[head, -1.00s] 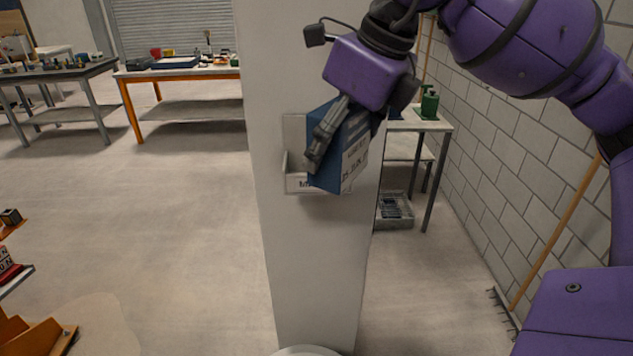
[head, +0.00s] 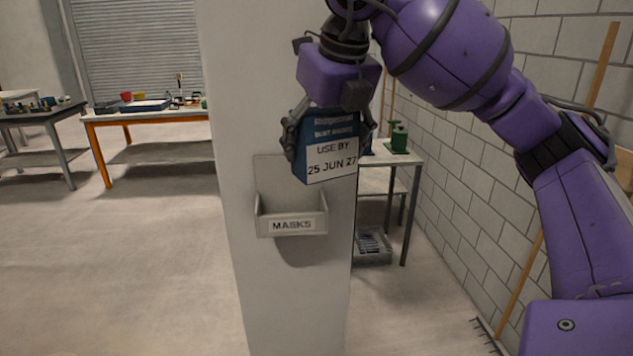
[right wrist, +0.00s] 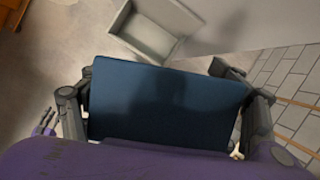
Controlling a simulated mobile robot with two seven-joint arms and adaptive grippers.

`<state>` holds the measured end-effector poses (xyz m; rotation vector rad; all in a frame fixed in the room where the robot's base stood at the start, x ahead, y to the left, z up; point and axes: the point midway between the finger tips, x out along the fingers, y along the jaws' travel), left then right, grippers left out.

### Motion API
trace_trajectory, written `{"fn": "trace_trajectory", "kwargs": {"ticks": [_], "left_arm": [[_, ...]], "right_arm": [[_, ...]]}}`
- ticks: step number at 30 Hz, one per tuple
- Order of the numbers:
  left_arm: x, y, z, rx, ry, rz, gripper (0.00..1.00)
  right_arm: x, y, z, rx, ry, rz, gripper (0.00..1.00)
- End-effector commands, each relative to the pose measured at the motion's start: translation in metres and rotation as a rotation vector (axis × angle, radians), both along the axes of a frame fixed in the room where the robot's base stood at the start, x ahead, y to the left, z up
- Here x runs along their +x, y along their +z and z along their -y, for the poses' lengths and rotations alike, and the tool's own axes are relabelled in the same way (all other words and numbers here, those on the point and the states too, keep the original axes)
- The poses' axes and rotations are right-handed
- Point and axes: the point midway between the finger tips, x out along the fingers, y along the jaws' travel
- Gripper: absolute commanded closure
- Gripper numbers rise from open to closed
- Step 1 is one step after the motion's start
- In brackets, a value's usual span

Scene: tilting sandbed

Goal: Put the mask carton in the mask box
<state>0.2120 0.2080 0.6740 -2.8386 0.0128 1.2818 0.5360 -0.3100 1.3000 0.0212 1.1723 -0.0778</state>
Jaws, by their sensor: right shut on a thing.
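The mask carton (head: 329,147) is blue with a white label reading "USE BY 25 JUN 27". My right gripper (head: 325,140) is shut on its two sides and holds it in the air, nearly upright with a slight tilt. The mask box (head: 292,224) is an open grey bin labelled "MASKS", fixed to the white pillar. The carton is above it and slightly right, apart from its rim. In the right wrist view the carton (right wrist: 165,105) spans between the fingers, and the box (right wrist: 146,34) shows beyond it, its visible inside empty. My left gripper is not seen in the head view.
The white pillar (head: 238,190) stands in front of me. Behind it on the right is a table (head: 400,158) with a green item, and a grey crate (head: 372,247) below. A block wall (head: 450,190) closes the right side. Floor at the left is clear.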

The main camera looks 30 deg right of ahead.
Motion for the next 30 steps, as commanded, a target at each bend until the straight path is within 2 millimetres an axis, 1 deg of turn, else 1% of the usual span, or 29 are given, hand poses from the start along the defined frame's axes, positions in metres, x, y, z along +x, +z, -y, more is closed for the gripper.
{"fn": "trace_trajectory", "kwargs": {"ticks": [1,4,6,11,13,15,19,22,30], "left_arm": [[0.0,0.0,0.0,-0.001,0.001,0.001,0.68],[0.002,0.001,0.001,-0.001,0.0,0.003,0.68],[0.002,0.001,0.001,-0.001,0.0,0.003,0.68],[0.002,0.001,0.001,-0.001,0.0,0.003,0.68],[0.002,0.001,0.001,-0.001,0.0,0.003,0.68],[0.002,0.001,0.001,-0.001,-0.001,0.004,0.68],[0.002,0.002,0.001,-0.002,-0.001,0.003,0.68],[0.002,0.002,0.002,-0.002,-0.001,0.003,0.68],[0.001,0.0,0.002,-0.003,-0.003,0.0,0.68]], "right_arm": [[0.006,-0.013,0.004,-0.001,0.0,-0.007,0.56],[0.018,-0.03,0.01,-0.001,0.0,-0.006,0.56],[0.024,-0.038,0.013,0.0,0.002,-0.004,0.56],[0.032,-0.046,0.017,0.001,0.004,-0.001,0.56],[0.036,-0.053,0.019,0.0,0.002,-0.003,0.56],[0.038,-0.063,0.021,-0.001,0.004,-0.003,0.56],[0.038,-0.081,0.021,-0.001,0.004,-0.002,0.56],[0.038,-0.085,0.021,-0.002,0.004,0.001,0.56],[0.038,-0.086,0.021,-0.001,0.004,0.001,0.56]]}}
